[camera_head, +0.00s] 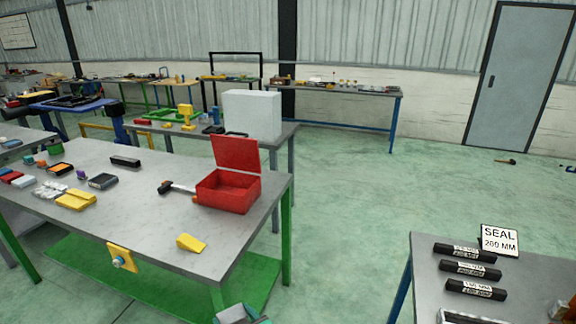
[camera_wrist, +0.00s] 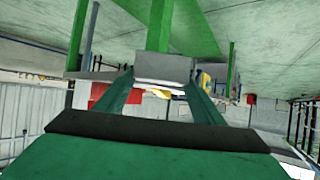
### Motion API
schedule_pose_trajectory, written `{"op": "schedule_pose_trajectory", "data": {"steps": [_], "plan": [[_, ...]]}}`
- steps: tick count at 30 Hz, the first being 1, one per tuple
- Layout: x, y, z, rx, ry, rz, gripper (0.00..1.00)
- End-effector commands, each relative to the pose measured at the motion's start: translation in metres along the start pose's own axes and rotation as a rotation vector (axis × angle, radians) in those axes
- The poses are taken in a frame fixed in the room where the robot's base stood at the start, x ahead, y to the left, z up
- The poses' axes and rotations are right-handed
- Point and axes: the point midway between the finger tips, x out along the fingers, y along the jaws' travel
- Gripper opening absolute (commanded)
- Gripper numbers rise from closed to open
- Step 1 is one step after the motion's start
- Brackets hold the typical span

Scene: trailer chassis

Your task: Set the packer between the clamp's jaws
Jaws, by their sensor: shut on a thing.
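My gripper (camera_wrist: 163,88) has green fingers closed on a grey block, which I take to be the packer (camera_wrist: 163,68). The packer also shows at the bottom edge of the head view (camera_head: 231,314), in front of the green-legged bench and low. The clamp appears to be the yellow plate with a blue knob (camera_head: 122,258) on the bench's front edge, left of my gripper. A yellow part at the right of the packer in the wrist view (camera_wrist: 211,76) seems to be the same clamp. The packer is apart from it. The gap between its jaws cannot be made out.
The grey benchtop (camera_head: 135,212) carries an open red toolbox (camera_head: 228,192), a hammer (camera_head: 178,187), a yellow wedge (camera_head: 191,243) and several small items. A second table (camera_head: 428,270) with black labelled strips stands at right. The floor between them is clear.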

Motion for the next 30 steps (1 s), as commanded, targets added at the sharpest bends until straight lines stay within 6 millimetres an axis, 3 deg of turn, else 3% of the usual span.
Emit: {"op": "schedule_pose_trajectory", "data": {"steps": [9, 18, 24, 30], "plan": [[0.019, 0.064, 0.123, 0.147, -0.002, 0.265, 0.00], [0.006, 0.089, 0.236, 0.237, 0.002, 0.431, 0.00], [-0.004, 0.088, 0.277, 0.257, 0.006, 0.472, 0.00], [-0.008, 0.087, 0.288, 0.264, 0.009, 0.483, 0.00]]}}
